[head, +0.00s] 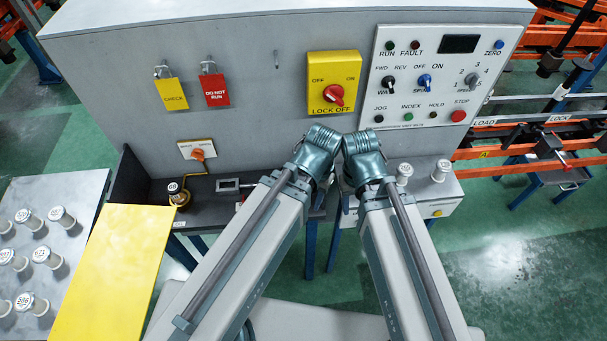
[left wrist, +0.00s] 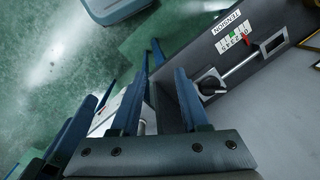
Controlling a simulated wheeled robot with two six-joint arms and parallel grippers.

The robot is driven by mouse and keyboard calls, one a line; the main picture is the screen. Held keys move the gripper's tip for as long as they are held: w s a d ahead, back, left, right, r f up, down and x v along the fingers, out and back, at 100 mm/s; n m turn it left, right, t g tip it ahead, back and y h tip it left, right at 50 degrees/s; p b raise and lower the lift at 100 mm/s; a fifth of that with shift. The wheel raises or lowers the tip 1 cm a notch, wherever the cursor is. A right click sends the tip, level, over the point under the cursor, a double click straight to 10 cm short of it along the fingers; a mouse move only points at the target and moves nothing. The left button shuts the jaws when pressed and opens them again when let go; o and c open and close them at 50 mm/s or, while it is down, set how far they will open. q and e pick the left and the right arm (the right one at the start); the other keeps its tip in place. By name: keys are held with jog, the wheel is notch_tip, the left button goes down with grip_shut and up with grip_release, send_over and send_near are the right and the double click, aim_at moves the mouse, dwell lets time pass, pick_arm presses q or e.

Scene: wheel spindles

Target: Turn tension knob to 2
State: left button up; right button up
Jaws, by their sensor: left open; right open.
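The tension knob (left wrist: 210,83) is a dark round knob on a light plate, seen in the left wrist view. A TENSION label (left wrist: 227,20) and a small numbered scale (left wrist: 235,41) with green and red marks lie beyond it; the digits are too small to read surely. A rod runs from the knob's plate to a framed slot (left wrist: 272,43), which also shows in the head view (head: 228,185). My left gripper (left wrist: 162,70) is open and empty, its fingers beside the knob and apart from it. My right gripper (head: 345,200) is mostly hidden by my arms in the head view.
The grey cabinet wall carries a control panel (head: 440,75), a yellow lock-off switch (head: 333,82) and two tags. A brass-coloured part (head: 179,194) stands on the bench by the slot. Left is a yellow board (head: 110,265) and a table of white spindles (head: 48,257).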

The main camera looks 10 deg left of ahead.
pick_arm(q)
jog(key=w+a+n, duration=0.4)
jog(key=w+n, duration=0.3)
jog(key=n, duration=0.1)
jog(key=w+a+n+h, duration=0.1)
jog(key=w+a+n, duration=0.4)
jog(key=w+n, duration=0.2)
jog(key=shift+w+a+f+n, duration=0.25)
jog(key=shift+w+n, duration=0.1)
jog(key=shift+n, duration=0.45)
notch_tip(320, 180, down, 12)
jog(key=b, duration=1.2)
jog(key=shift+c, duration=0.2)
grip_shut()
